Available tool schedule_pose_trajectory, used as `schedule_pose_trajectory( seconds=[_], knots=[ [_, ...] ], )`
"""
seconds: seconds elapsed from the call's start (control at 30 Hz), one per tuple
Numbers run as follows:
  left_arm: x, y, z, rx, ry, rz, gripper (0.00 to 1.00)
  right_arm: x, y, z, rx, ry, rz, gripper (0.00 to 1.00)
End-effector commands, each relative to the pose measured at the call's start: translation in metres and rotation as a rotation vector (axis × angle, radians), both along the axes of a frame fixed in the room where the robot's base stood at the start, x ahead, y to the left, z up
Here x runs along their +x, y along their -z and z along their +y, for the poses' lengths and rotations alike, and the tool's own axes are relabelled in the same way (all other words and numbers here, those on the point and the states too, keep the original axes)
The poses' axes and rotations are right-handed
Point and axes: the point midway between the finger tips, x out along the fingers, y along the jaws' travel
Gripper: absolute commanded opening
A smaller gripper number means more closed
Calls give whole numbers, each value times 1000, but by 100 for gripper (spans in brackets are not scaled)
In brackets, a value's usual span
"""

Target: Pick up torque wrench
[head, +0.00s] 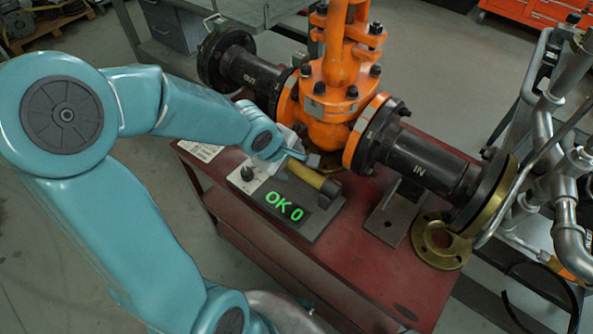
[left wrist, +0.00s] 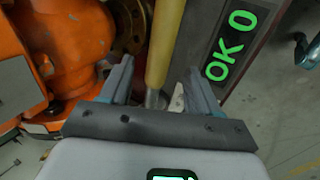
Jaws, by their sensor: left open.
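The torque wrench (head: 315,177) shows as a yellow handle by the display unit on the red cart. In the left wrist view its yellow shaft (left wrist: 164,45) runs down between my fingers, with a grey metal end low between them. My left gripper (head: 300,156) is open at the upper end of the handle; it also shows in the left wrist view (left wrist: 160,82), one finger on each side of the wrench. Contact with the fingers cannot be told. Part of the wrench is hidden by the gripper. My right gripper is not in view.
The display unit (head: 262,200) reads "OK 0" in green. The orange gate valve (head: 332,90) with black IN and OUT pipes stands just behind the gripper. A brass flange ring (head: 432,256) lies at the right of the red cart (head: 365,285). Metal piping (head: 560,200) stands at right.

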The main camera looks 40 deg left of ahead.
Motion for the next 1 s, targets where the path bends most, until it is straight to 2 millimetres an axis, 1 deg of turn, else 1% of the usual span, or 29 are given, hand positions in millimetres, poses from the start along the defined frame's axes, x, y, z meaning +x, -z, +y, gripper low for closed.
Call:
schedule_pose_trajectory(
  seconds=[0.03,0.17,0.3,0.43,0.53,0.73,0.77,0.8,0.87,0.9,0.93,1.0],
  knots=[
    [3,6,0,-1,1,1,62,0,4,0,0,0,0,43],
    [8,14,-1,-1,2,0,62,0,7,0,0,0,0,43],
    [17,37,-1,-1,4,2,62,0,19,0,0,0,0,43],
    [26,52,0,0,2,1,62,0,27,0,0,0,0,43],
    [29,55,0,0,1,0,62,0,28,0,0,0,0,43],
    [29,54,1,-1,0,-1,62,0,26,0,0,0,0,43],
    [29,54,1,-1,0,-1,55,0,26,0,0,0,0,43],
    [29,54,1,-1,0,-1,42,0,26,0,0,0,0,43],
    [29,54,1,-1,0,-1,23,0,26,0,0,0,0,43],
    [29,54,1,-1,0,-1,10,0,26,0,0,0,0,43],
    [29,54,1,-1,0,-1,0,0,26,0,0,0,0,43],
    [29,54,1,-1,0,-1,0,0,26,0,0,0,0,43]
  ],
)
